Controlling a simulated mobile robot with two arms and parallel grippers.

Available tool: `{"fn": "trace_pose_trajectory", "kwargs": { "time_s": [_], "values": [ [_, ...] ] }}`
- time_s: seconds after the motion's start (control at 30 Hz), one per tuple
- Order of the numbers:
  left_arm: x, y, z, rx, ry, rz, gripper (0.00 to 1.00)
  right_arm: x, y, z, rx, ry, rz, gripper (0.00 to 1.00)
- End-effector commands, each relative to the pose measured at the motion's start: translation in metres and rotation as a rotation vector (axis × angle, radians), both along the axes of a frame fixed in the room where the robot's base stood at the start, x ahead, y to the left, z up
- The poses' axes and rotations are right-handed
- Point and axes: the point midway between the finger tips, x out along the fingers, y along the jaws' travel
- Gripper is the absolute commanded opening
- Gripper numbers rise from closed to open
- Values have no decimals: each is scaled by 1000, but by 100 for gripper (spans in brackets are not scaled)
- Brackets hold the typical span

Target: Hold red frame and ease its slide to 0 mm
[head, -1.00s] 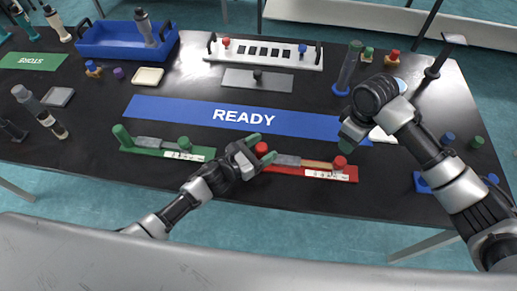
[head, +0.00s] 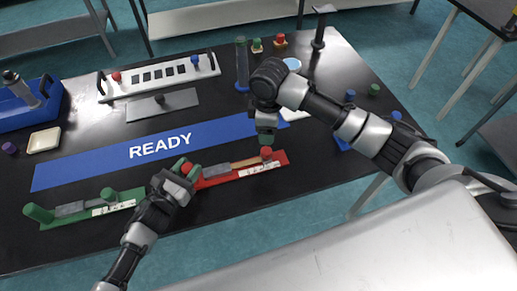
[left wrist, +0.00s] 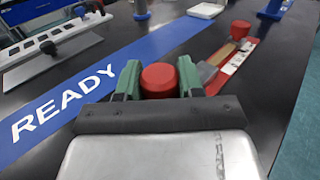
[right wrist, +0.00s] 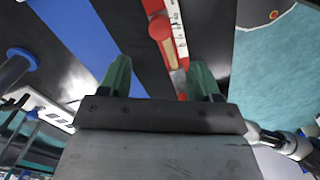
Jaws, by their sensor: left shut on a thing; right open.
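The red frame (head: 240,170) lies on the black table in front of the blue READY strip. It has a red post at its left end, a grey and wooden slide along it, a white scale, and a red knob (head: 266,152) toward its right end. My left gripper (head: 181,167) is shut on the red end post (left wrist: 160,81), its green fingers on either side. My right gripper (head: 266,138) is open just above or beside the red knob. In the right wrist view, the knob (right wrist: 159,27) shows ahead of the open fingers (right wrist: 160,80). The scale reading is too small to tell.
A green frame (head: 90,209) with a similar slide lies to the left. Behind the READY strip (head: 100,160) are a grey plate (head: 160,104) and a white rack (head: 160,77). A blue-based post (head: 242,65) stands behind my right gripper.

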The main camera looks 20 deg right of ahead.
Motion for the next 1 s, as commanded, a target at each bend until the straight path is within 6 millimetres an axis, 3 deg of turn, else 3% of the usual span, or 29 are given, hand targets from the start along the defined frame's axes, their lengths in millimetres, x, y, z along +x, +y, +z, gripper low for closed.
{"fn": "trace_pose_trajectory", "kwargs": {
  "time_s": [0.3, 0.5, 0.77, 1.0],
  "values": [
    [0, 0, 0, 1, 1, 0, 6, 1, 0, 10, -1, -2, 686, 63],
    [0, 0, 0, 1, 1, 0, 6, 0, 0, 14, -2, -1, 1026, 63],
    [0, 0, 0, 1, 1, 0, 6, 0, 0, 13, 0, 1, 1197, 63],
    [0, 0, 0, 1, 1, 0, 6, -1, 0, -23, 2, 4, 1201, 63]
  ]
}}
